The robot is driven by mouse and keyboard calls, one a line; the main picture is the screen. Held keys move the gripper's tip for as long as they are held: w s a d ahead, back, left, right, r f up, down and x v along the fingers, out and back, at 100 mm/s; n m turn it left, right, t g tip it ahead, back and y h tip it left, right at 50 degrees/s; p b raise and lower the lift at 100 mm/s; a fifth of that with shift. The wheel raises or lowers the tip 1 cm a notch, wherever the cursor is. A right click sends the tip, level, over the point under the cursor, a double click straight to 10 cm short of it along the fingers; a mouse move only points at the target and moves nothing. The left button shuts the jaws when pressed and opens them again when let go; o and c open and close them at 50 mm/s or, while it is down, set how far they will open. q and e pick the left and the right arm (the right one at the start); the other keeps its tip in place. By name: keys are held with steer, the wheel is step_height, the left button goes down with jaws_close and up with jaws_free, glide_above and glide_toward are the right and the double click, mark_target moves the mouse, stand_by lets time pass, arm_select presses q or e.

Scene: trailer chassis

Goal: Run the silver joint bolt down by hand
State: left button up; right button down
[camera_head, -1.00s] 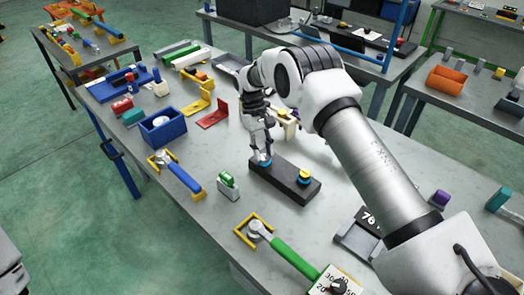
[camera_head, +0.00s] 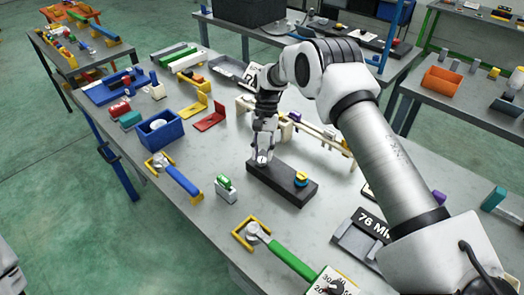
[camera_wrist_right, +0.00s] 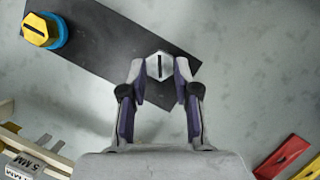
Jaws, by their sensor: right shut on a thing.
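The silver joint bolt (camera_wrist_right: 160,66) has a hex head with a dark slot and sits at one end of the black bar (camera_head: 283,183). My right gripper (camera_head: 263,157) reaches down to that end from above. In the right wrist view my right gripper (camera_wrist_right: 160,78) is shut on the bolt, one finger on each side of its head. The fingers hide the bolt's sides, and its shank is not visible. At the bar's other end sits a yellow bolt (camera_head: 301,177) with a blue collar (camera_wrist_right: 57,30). My left gripper is not in view.
A pale wooden rack (camera_head: 325,135) stands behind the bar. A green-topped block (camera_head: 225,188) is left of it, and a green-handled wrench (camera_head: 290,257) lies in front. A blue bin (camera_head: 160,131) is farther left. Bare table surrounds the bar.

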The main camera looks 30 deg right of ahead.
steer(key=shift+r, duration=0.15)
stand_by(0.3)
steer(key=c, duration=0.8)
jaws_free()
steer(key=shift+c, duration=0.2)
steer(key=v, duration=1.2)
steer(key=shift+s+a, duration=0.1)
steer(key=shift+s, duration=0.1)
